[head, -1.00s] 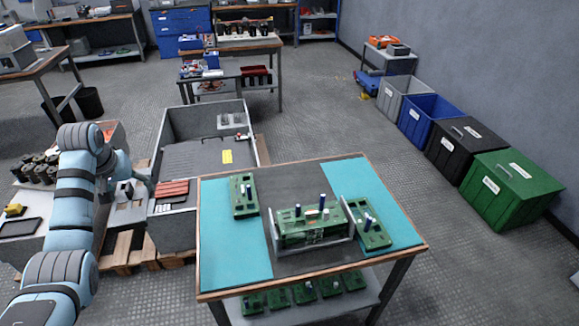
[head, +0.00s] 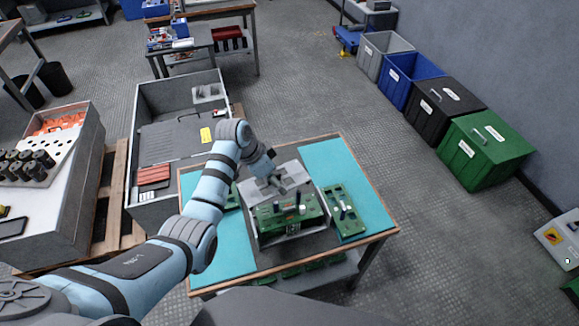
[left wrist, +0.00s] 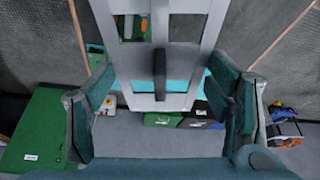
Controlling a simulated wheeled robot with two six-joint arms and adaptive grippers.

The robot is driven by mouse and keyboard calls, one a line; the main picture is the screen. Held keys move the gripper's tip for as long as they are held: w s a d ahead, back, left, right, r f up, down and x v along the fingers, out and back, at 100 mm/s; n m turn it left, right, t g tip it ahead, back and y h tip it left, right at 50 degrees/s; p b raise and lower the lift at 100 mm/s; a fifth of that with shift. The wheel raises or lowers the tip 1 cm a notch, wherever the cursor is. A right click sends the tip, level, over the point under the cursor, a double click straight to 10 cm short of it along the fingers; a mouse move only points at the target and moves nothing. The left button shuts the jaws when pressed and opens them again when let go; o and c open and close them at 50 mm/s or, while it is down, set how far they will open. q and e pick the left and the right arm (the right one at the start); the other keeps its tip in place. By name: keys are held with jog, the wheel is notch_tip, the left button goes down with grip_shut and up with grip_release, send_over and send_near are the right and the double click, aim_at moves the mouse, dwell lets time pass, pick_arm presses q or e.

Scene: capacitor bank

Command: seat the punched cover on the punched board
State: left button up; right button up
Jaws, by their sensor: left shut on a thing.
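The punched cover (head: 293,170) is a light grey plate with cut-outs. My left gripper (head: 270,180) is shut on it and holds it above and just behind the green punched board (head: 285,217), which stands in a grey holder on the work table. The cover appears apart from the board, but the gap is hard to judge. In the left wrist view the cover (left wrist: 180,102) shows its rectangular openings and a dark grip between the fingers of the left gripper (left wrist: 160,95). The contact itself is partly hidden. My right gripper is not in view.
A green board with parts (head: 347,213) lies on the teal mat (head: 328,163) right of the holder; another is partly hidden behind my arm. A large grey bin (head: 160,105) stands at the left.

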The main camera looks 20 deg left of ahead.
aim_at(289, 189)
pick_arm(q)
jog(key=d, duration=0.1)
jog(key=s+d+m, duration=0.1)
jog(key=d, duration=0.1)
jog(key=d+m+p, duration=0.1)
jog(key=shift+s+d+r+g, duration=0.2)
jog(key=shift+d+r+g, duration=0.1)
jog(key=shift+r, duration=0.1)
notch_tip(289, 189, down, 7)
jog(key=b, duration=0.8)
jog(key=shift+s+d+f, duration=0.1)
jog(key=shift+s, duration=0.05)
jog(key=shift+h, duration=0.3)
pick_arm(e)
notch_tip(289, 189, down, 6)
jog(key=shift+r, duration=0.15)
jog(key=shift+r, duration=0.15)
pick_arm(q)
jog(key=shift+r+p, duration=0.2)
jog(key=shift+p, duration=0.1)
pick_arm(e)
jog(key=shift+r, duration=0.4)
